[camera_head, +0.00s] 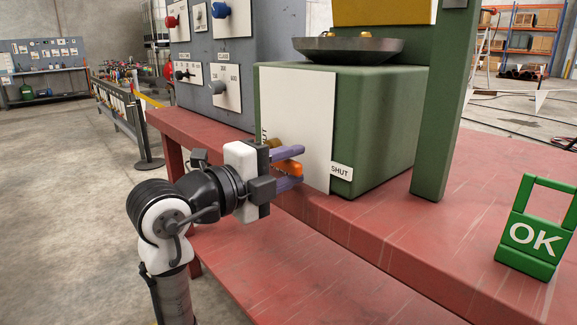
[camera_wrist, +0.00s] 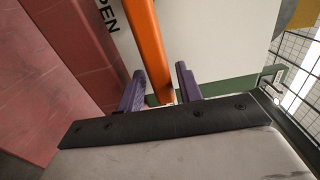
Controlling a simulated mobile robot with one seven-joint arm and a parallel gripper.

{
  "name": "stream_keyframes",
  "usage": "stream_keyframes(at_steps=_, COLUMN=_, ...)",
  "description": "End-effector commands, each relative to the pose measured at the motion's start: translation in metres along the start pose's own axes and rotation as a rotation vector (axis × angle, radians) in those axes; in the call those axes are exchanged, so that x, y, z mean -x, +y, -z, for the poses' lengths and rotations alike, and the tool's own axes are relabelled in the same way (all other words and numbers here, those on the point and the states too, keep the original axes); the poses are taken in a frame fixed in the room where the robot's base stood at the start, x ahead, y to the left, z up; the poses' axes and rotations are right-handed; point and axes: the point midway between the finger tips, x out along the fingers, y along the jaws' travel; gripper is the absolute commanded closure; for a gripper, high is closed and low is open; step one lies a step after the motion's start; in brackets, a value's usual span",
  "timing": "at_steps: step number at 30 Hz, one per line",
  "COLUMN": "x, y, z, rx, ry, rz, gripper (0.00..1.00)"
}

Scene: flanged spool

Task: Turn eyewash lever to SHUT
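The orange eyewash lever (camera_head: 288,167) sits in front of the white plate (camera_head: 310,115) on the green eyewash housing (camera_head: 375,130). A brass piece (camera_head: 272,143) shows behind it. A SHUT label (camera_head: 341,172) is at the plate's lower right; another label at the left edge is partly hidden. My gripper (camera_head: 302,165) has its purple fingers above and below the lever. In the wrist view the lever (camera_wrist: 146,40) runs between the fingers of my gripper (camera_wrist: 159,70), with gaps on both sides, so the gripper looks open around it. A label ending PEN (camera_wrist: 108,15) lies beside the lever.
The red bench (camera_head: 480,215) carries the housing, a green post (camera_head: 447,100) and a green OK sign (camera_head: 535,235) at right. A grey panel with knobs (camera_head: 215,70) stands behind at left. A dark bowl (camera_head: 348,50) sits above the housing.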

Motion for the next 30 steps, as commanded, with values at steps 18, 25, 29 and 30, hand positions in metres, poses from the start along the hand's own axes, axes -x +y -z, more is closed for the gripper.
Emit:
stream_keyframes(at_steps=18, x=0.04, y=-0.002, z=-0.002, rx=0.003, ry=-0.006, rz=0.003, gripper=0.58)
stream_keyframes(at_steps=25, x=0.093, y=-0.001, z=-0.001, rx=0.003, ry=-0.005, rz=0.003, gripper=0.58)
stream_keyframes(at_steps=29, x=0.117, y=-0.001, z=-0.001, rx=0.003, ry=-0.004, rz=0.002, gripper=0.58)
stream_keyframes(at_steps=30, x=0.122, y=-0.001, z=-0.001, rx=0.003, ry=-0.004, rz=0.002, gripper=0.58)
